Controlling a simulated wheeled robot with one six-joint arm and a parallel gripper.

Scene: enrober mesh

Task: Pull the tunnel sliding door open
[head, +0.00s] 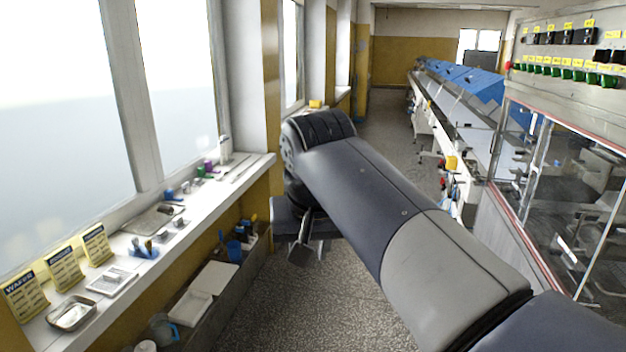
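A machine with clear sliding panels stands at the right edge; the glazed front (575,205) looks like the tunnel's door, with metal frame bars and a red-edged sill. I see metal parts through the panes. Whether a panel is shut or partly open I cannot tell. My arm reaches from the lower right across the middle. My gripper (303,250) hangs at its far end, beside the window ledge and well left of the door. It touches nothing that I can see. The arm partly hides it, so its opening is unclear.
A white window ledge (250,168) on the left holds trays, yellow cards (65,268) and small tools. A lower shelf (215,278) holds containers. A control panel (570,70) with green switches sits above the glazed machine. A long conveyor line (455,120) runs back. The speckled aisle floor is clear.

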